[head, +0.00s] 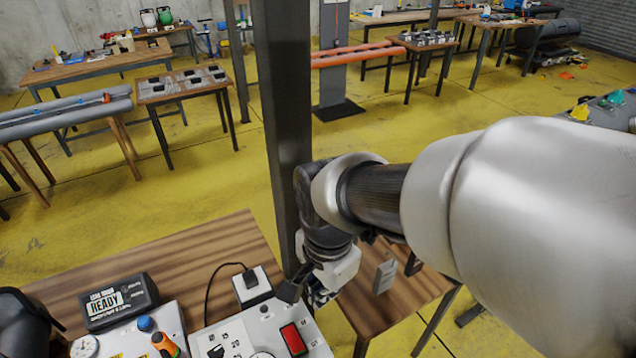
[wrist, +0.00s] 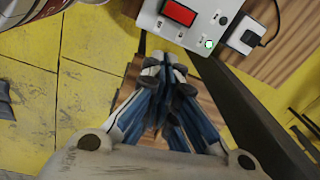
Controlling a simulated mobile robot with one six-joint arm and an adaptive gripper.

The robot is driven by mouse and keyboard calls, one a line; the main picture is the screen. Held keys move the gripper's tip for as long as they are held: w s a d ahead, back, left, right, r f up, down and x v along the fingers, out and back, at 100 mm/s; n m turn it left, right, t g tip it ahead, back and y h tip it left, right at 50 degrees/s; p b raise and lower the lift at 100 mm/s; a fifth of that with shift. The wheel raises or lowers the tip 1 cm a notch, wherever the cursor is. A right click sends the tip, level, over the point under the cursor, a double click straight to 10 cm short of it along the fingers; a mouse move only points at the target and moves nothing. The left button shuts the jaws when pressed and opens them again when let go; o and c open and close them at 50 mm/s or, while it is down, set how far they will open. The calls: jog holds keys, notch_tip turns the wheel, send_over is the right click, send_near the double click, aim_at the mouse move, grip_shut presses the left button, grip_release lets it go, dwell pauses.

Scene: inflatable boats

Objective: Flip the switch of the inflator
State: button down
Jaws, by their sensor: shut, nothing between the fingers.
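A white control box (head: 236,330) stands at the bottom of the head view, on a wooden table. It has a red rocker switch (head: 293,340) near its right side, a round gauge and small sockets; I take it for the inflator. In the wrist view the white box (wrist: 150,22) is at the top, with the red switch (wrist: 180,12) and a small lit green lamp (wrist: 208,43). My gripper (wrist: 166,80) is shut and empty, just off the box's edge and apart from the switch. In the head view my gripper (head: 320,294) is partly hidden by my wrist.
A black plug (head: 250,278) with a cable sits behind the box. A dark metal post (head: 283,130) rises close beside my arm. Yellow floor lies beyond.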

jog(key=a+f+m, duration=0.2)
jog(key=a+f, duration=0.2)
jog(key=shift+s+a+g, duration=0.1)
jog(key=shift+g, duration=0.3)
jog(key=b, duration=0.6)
send_near(305, 345)
jog(key=f, duration=0.5)
jog(key=shift+a+f, duration=0.2)
jog(key=shift+a, duration=0.1)
jog(key=shift+p, duration=0.3)
jog(key=shift+d+f, duration=0.1)
jog(key=shift+f, duration=0.25)
